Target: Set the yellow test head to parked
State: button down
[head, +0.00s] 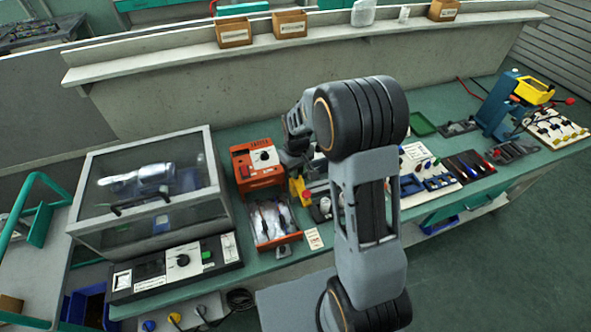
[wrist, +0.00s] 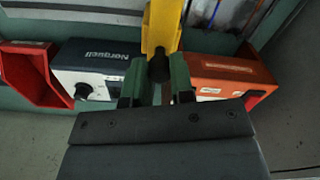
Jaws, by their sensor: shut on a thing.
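The yellow test head (wrist: 161,28), a yellow arm with a dark rounded end, comes down from the top middle of the wrist view. The green fingers of my gripper (wrist: 157,84) are shut on that dark end. In the head view a yellow part (head: 296,190), which looks like the same test head, shows just right of the orange unit, beside a red knob. My arm hides much around it, and my fingertips cannot be made out there.
An orange unit (wrist: 228,78) and a white-and-dark Norgwell box (wrist: 100,75) flank the test head closely. A red bin (wrist: 30,75) is farther left. A clear-lidded case (head: 150,180) stands left on the bench. Another yellow device (head: 534,91) stands on a blue post at right.

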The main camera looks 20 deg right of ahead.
aim_at(297, 183)
jog(key=shift+a, duration=0.1)
jog(key=c, duration=1)
grip_release()
jog(key=shift+a, duration=0.15)
notch_tip(297, 183, up, 14)
jog(key=shift+f+b, duration=0.1)
jog(key=shift+b, duration=0.6)
jog(key=s+m+t, duration=0.1)
jog(key=s, duration=0.5)
jog(key=s+r+m+t, duration=0.1)
jog(key=s+t, duration=0.1)
jog(key=s, duration=0.4)
jog(key=s+r+m+t, duration=0.1)
jog(key=s+m, duration=0.1)
jog(key=s, duration=0.4)
jog(key=shift+r, duration=0.25)
